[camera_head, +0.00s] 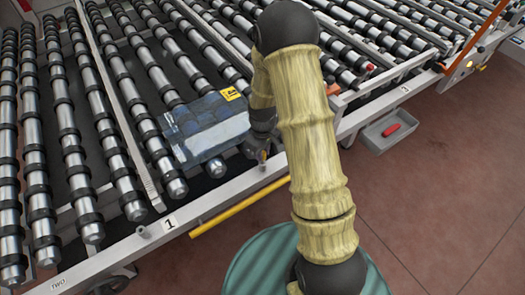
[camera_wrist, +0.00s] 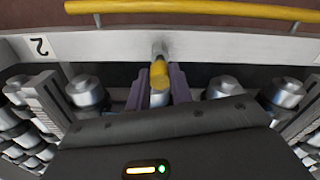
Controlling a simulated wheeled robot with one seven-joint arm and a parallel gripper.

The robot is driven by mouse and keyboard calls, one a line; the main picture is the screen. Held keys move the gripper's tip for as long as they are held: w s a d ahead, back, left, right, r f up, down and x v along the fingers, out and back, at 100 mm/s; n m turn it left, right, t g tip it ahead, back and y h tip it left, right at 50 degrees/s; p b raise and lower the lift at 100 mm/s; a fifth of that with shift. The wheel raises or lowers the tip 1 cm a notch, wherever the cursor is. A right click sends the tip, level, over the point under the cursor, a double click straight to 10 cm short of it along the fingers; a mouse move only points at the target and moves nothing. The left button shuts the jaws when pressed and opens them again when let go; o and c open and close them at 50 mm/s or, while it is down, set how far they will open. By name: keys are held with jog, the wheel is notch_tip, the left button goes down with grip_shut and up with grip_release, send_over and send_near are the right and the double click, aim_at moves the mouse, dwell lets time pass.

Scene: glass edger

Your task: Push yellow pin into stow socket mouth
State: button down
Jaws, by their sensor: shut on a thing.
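The yellow pin (camera_wrist: 158,73) shows in the wrist view between the two purple-grey fingers of my gripper (camera_wrist: 158,92), which is shut on it. The pin has a yellow upper part and a pale metallic lower part. Its far end meets or overlaps a small round grey socket mouth (camera_wrist: 160,47) on the pale front rail (camera_wrist: 220,48); I cannot tell whether it is inside. In the head view, my gripper (camera_head: 263,153) is at the front rail, between labels 1 and 3. The pin and socket are mostly hidden there.
Metal rollers with black rings (camera_head: 60,110) fill the machine bed behind the rail. A yellow bar (camera_head: 238,206) runs in front of it. A grey tray (camera_head: 372,138) holds a red piece (camera_head: 391,130).

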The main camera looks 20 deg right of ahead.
jog(key=shift+f+b, duration=1)
jog(key=shift+f, duration=0.45)
jog(key=c, duration=1.2)
grip_release()
jog(key=shift+o, duration=0.2)
notch_tip(320, 180, up, 17)
jog(key=b, duration=0.3)
jog(key=shift+r, duration=0.2)
jog(key=shift+w, duration=0.1)
jog(key=shift+s, duration=0.25)
jog(key=s+m+t, duration=0.2)
jog(key=s+m, duration=0.4)
jog(key=s, duration=0.8)
jog(key=shift+f+t, duration=0.3)
jog(key=shift+f, duration=0.1)
